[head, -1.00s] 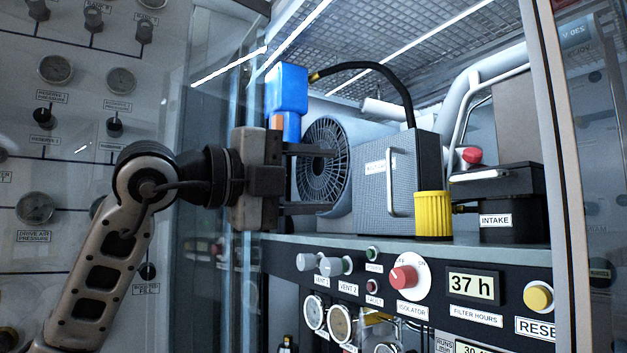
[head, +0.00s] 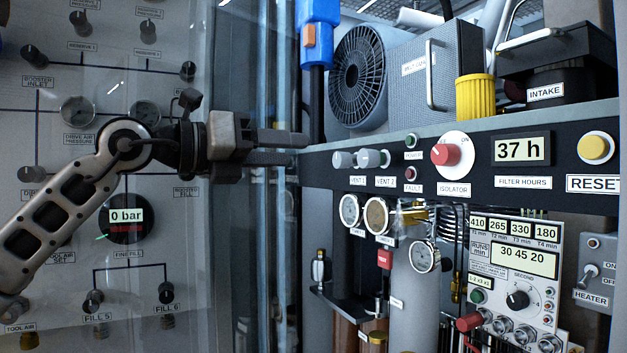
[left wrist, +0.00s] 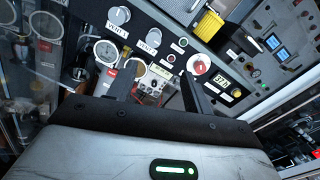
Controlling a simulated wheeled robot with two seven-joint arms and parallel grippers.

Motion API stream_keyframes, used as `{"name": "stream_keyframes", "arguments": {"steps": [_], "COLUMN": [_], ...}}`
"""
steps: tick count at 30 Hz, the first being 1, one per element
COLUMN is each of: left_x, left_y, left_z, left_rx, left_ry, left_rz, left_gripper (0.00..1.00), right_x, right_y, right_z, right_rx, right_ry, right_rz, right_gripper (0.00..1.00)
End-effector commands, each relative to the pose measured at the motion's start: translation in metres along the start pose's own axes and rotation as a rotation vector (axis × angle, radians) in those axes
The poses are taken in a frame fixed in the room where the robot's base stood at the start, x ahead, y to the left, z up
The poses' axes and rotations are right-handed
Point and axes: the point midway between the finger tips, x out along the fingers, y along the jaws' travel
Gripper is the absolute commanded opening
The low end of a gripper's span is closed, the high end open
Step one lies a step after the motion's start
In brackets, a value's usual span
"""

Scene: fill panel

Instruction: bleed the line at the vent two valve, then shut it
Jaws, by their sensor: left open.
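The vent 2 valve is a grey round knob (head: 369,159) on the dark panel strip, above its VENT 2 label (head: 385,182). It also shows in the left wrist view (left wrist: 153,37), beyond the fingers. The matching vent 1 knob (head: 343,160) is just to its left. My left gripper (head: 303,148) is open and empty, left of both knobs and apart from them in the head view. In the left wrist view its two fingers (left wrist: 156,84) are spread, with nothing between them. My right gripper is not in view.
Two gauges (head: 376,216) sit below the vent knobs. The red isolator knob (head: 445,155) and hour display (head: 521,150) are to the right. A blue device (head: 318,30) and fan (head: 358,77) stand above. A glass edge (head: 272,220) is beside my left gripper.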

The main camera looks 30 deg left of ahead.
Motion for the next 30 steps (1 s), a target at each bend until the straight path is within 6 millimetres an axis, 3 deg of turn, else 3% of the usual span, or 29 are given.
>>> {"name": "stream_keyframes", "arguments": {"steps": [8,24,30], "left_x": [0.016,0.125,0.151], "left_y": [0.007,0.007,0.007], "left_z": [-0.004,-0.002,-0.003], "left_rx": [0.08,0.077,0.078], "left_ry": [-0.004,-0.003,-0.005], "left_rz": [-0.008,-0.004,-0.004], "left_gripper": [0.51,0.51,0.51], "right_x": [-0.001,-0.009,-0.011], "right_y": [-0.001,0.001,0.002], "right_z": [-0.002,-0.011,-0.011], "right_rx": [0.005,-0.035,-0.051], "right_ry": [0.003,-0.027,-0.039], "right_rz": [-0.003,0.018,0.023], "right_gripper": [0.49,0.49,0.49]}}
